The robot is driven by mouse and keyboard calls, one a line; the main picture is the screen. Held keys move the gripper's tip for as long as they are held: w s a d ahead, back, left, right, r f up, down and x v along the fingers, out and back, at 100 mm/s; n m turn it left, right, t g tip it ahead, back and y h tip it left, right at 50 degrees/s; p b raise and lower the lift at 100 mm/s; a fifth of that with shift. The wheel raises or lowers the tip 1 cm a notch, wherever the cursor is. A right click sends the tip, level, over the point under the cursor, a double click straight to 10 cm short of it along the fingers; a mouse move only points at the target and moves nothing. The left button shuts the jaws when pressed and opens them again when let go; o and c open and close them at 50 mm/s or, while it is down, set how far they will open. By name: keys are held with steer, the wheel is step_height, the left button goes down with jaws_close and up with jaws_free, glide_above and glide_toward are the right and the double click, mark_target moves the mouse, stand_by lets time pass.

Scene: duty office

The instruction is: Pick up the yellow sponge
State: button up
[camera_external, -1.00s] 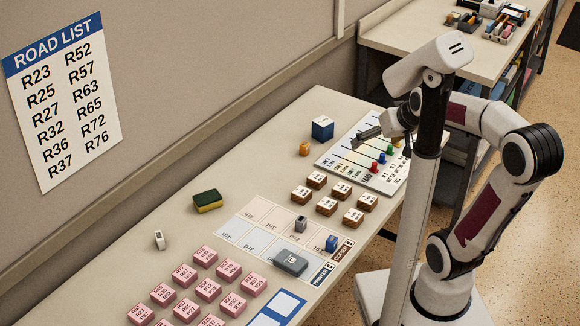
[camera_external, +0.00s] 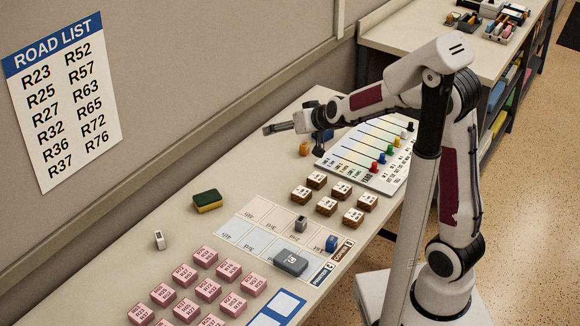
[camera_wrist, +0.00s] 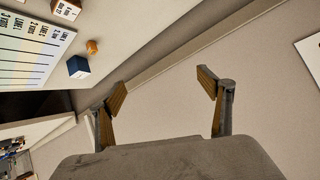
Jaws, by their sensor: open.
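The yellow sponge (camera_external: 208,205) lies flat on the table, left of the middle in the external view. It has a dark green top layer. My gripper (camera_external: 268,129) is raised above the far part of the table, up and to the right of the sponge in that view and well apart from it. In the wrist view my gripper (camera_wrist: 163,82) is open, with nothing between its fingers. The sponge does not show in the wrist view.
A blue cube (camera_wrist: 78,67) and a small orange object (camera_external: 304,149) stand near a lined board (camera_external: 372,150) with coloured pegs. Brown blocks (camera_external: 327,206), pink blocks (camera_external: 207,290) and a small white block (camera_external: 159,240) lie on the table. The wall runs along the table's left side.

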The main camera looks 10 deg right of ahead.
steer(key=w+a+f, duration=0.2)
steer(key=a+f, duration=0.3)
steer(key=a, duration=0.3)
steer(key=t+h, duration=0.1)
steer(key=t, duration=0.3)
glide_toward(207, 197)
steer(key=shift+w+a+r+n, duration=0.15)
steer(key=shift+w+n, duration=0.25)
steer(key=shift+w, duration=0.65)
steer(key=shift+x, duration=1.2)
steer(key=shift+w+f, duration=0.15)
steer(key=shift+f, duration=0.1)
steer(key=shift+w+a+f, duration=0.4)
steer(key=shift+w+f, duration=0.15)
steer(key=shift+w, duration=0.15)
steer(key=shift+x, duration=1.5)
